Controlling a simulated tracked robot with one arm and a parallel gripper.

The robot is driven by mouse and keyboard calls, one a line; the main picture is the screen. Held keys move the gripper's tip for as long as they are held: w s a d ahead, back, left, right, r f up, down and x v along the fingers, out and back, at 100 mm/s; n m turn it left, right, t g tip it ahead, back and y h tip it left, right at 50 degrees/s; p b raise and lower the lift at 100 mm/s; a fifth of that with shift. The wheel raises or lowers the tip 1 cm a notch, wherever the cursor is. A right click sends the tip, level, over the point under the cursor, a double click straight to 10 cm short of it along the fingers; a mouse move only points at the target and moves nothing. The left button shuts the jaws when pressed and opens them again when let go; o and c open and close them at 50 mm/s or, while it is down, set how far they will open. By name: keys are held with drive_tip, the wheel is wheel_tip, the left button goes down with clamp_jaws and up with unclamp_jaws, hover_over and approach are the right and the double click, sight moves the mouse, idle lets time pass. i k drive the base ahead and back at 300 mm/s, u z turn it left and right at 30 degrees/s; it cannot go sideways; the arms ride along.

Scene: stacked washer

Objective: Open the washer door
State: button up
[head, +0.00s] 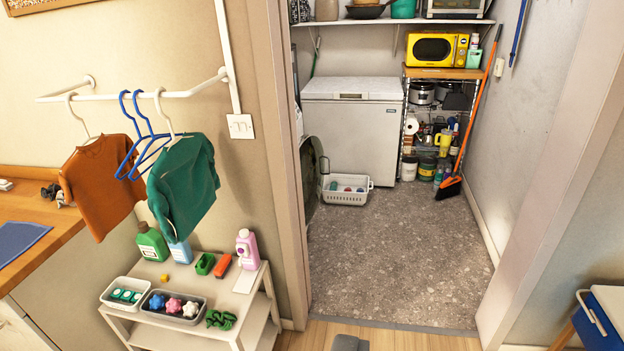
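No washer shows clearly. Just inside the doorway, at its left edge, a dark rounded thing (312,172) stands partly hidden by the door frame. I cannot tell whether it is the washer door or part of something else. A small grey piece (350,343) at the bottom edge, near the middle, looks like the tip of my gripper. Its fingers cannot be made out, so I cannot tell whether it is open or shut. It is over the wooden floor outside the doorway, far from the rounded thing, and nothing is seen held.
The doorway's grey floor (400,260) is clear. A white chest freezer (352,135), a white basket (345,197), a shelf rack (440,73) and an orange broom (480,100) stand inside. A small white cart (150,335) stands left of the doorway, a blue-and-white box (600,325) right.

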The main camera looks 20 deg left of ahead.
sight(312, 157)
drive_tip(key=z, duration=0.15)
drive_tip(key=i, duration=0.6)
drive_tip(key=z, duration=0.45)
drive_tip(key=i, duration=2.65)
drive_tip(key=u, duration=0.8)
drive_tip(key=i, duration=1.45)
drive_tip(key=u, duration=0.55)
